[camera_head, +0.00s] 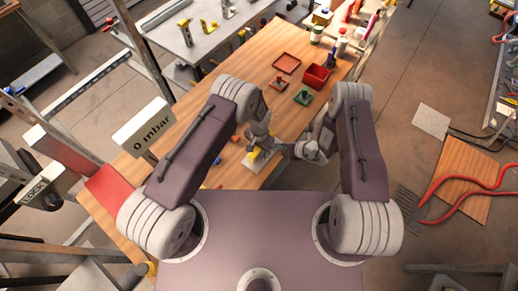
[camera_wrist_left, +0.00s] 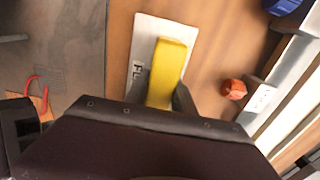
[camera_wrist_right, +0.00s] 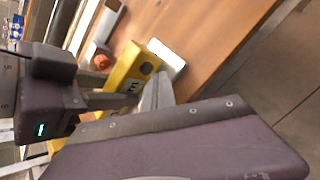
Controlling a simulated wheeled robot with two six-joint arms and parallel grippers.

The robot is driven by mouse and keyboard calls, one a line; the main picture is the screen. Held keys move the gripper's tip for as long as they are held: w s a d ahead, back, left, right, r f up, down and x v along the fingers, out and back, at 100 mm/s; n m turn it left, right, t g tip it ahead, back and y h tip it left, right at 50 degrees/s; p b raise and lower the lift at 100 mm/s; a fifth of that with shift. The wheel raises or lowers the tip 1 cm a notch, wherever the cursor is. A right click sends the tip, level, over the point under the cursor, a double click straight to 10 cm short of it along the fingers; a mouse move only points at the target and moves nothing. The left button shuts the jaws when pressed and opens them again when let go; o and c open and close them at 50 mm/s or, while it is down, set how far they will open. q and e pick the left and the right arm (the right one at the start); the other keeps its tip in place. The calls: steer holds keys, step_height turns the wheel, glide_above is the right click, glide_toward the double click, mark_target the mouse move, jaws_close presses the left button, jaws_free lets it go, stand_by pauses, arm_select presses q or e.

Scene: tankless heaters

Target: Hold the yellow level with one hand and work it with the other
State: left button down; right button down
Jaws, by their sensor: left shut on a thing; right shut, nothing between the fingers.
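The yellow level (camera_wrist_left: 168,72) is a small yellow block held by my left gripper (camera_head: 254,147) above a white plate (camera_wrist_left: 146,58) with dark lettering on the wooden bench. In the right wrist view the yellow level (camera_wrist_right: 127,72) shows a dark round spot and a dark letter on its side. My left gripper (camera_wrist_right: 100,88) is shut on it from the left. My right gripper (camera_head: 312,148) is shut and empty, close beside the level at its right. Its fingertips (camera_wrist_right: 158,92) come near the level's side; I cannot tell whether they touch.
An orange-red knob (camera_wrist_left: 234,89) lies near the level on the bench (camera_head: 228,181). Further back are a red bin (camera_head: 316,78), a red tray (camera_head: 287,63), a red part (camera_head: 280,83) and a green part (camera_head: 303,97). A "0 mbar" sign (camera_head: 144,127) stands at left.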

stand_by(0.6)
steer(key=shift+w+a, duration=0.25)
steer(key=shift+a, duration=0.15)
steer(key=shift+w+a, duration=0.1)
stand_by(0.4)
steer(key=shift+s+d, duration=0.4)
steer(key=shift+d, duration=0.1)
steer(key=shift+d, duration=0.1)
arm_select(q)
steer(key=c, duration=1)
jaws_free()
arm_select(e)
steer(key=s+d, duration=0.2)
steer(key=d, duration=0.1)
steer(key=s+d, duration=0.1)
steer(key=shift+s+d, duration=0.25)
steer(key=shift+d, duration=0.1)
arm_select(q)
steer(key=shift+o, duration=0.2)
